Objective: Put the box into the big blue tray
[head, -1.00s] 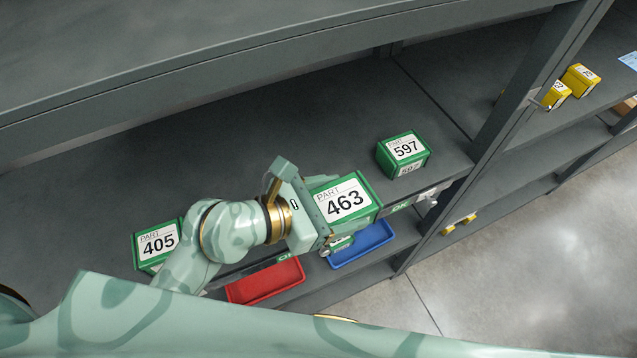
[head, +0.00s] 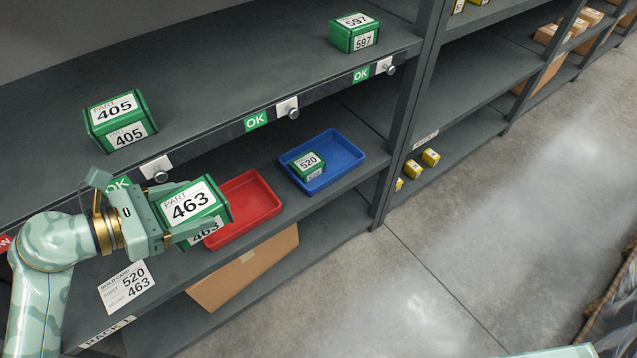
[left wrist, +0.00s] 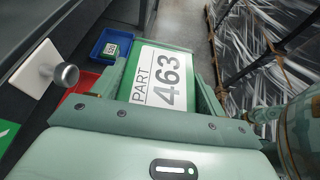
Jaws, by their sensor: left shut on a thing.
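The green box labelled 463 (head: 192,206) is held in my left gripper (head: 172,214), in front of the rack and left of the trays in the head view. Its label also shows in the left wrist view (left wrist: 158,76) between the fingers. The blue tray (head: 346,152) sits on the lower shelf, right of the red tray, and holds a green box labelled 520 (head: 308,165). The blue tray also shows at the upper left of the left wrist view (left wrist: 98,54).
A red tray (head: 256,207) stands beside the blue tray. Green boxes 405 (head: 119,121) and 597 (head: 355,32) sit on the upper shelf, whose front edge carries round knobs (head: 293,113). A build card (head: 127,287) lists 520 and 463. Open floor (head: 450,240) lies to the right.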

